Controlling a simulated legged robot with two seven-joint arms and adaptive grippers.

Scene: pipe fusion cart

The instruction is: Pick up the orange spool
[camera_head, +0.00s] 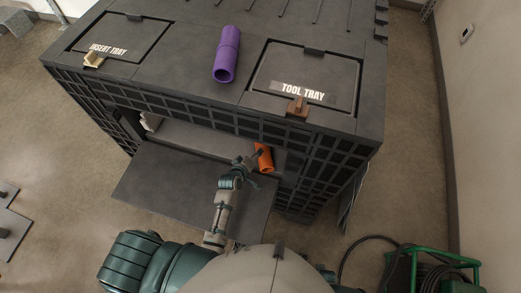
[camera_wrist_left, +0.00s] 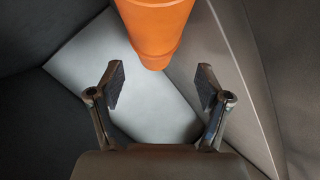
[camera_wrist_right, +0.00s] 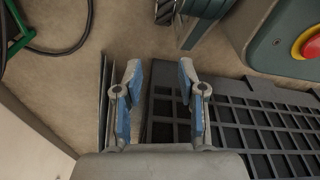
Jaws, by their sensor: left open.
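The orange spool (camera_head: 265,159) is in the open compartment at the cart's front, near its right end. My left gripper (camera_head: 254,158) reaches into the compartment at the spool's left side. In the left wrist view the spool (camera_wrist_left: 155,28) hangs into the top of the picture, its narrower end just beyond the fingertips. My left gripper (camera_wrist_left: 160,86) is open and empty, with its fingers spread wide below the spool. My right gripper (camera_wrist_right: 160,76) is open and empty in the right wrist view, beside the cart's grid-patterned side. It does not show in the head view.
The cart's front flap (camera_head: 165,185) is folded down below the compartment. A purple spool (camera_head: 227,54) lies on top between the insert tray lid (camera_head: 118,38) and tool tray lid (camera_head: 305,78). A green frame with a coiled hose (camera_head: 430,270) stands at lower right.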

